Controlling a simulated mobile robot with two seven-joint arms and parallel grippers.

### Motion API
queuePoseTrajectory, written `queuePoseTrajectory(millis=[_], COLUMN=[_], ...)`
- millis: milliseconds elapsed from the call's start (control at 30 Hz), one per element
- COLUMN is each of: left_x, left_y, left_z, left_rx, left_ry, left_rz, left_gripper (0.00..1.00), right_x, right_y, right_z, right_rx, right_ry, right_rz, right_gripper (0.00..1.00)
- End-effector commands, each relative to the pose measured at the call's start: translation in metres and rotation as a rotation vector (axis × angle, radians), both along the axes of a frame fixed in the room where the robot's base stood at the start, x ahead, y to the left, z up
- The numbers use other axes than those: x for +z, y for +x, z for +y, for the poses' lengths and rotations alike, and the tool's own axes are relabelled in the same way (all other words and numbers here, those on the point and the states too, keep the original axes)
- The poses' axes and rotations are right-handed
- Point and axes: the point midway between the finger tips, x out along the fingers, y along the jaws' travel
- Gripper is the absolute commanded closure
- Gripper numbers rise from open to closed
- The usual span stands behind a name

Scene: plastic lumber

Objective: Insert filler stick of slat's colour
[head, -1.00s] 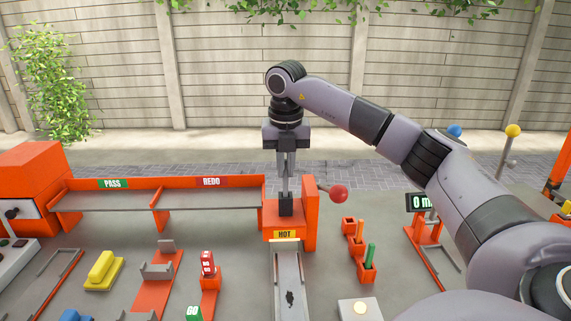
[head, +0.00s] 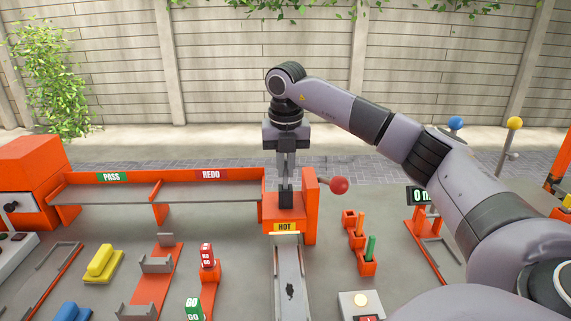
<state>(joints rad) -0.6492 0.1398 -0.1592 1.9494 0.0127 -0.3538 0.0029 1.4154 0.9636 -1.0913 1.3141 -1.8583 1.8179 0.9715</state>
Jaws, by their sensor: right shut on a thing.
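My right gripper (head: 286,185) points straight down over the orange station marked HOT (head: 285,226). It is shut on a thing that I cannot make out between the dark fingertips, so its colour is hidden. An orange filler stick (head: 361,224) and a green filler stick (head: 371,247) stand upright in orange holders to the right. The rear holder (head: 349,217) shows no stick. My left gripper is not in view.
A red-ball lever (head: 339,185) sticks out right of the HOT station. A yellow block (head: 103,263), a blue block (head: 73,312) and a PASS/REDO shelf (head: 205,190) are at left.

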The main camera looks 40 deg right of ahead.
Motion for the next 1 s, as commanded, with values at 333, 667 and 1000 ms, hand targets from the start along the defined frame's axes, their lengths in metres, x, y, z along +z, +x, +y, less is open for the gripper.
queuePoseTrajectory(millis=[333, 667, 1000], left_x=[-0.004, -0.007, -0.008], left_y=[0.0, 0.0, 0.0], left_z=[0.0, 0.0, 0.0], left_rx=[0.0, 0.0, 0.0], left_ry=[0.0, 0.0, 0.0], left_rz=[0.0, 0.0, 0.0], left_gripper=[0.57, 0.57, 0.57], right_x=[-0.008, -0.014, -0.015], right_y=[0.0, 0.0, 0.0], right_z=[0.0, 0.0, 0.0], right_rx=[0.0, 0.0, 0.0], right_ry=[-0.001, 0.0, -0.001], right_rz=[0.001, 0.001, 0.001], right_gripper=[1.0, 1.0, 1.0])
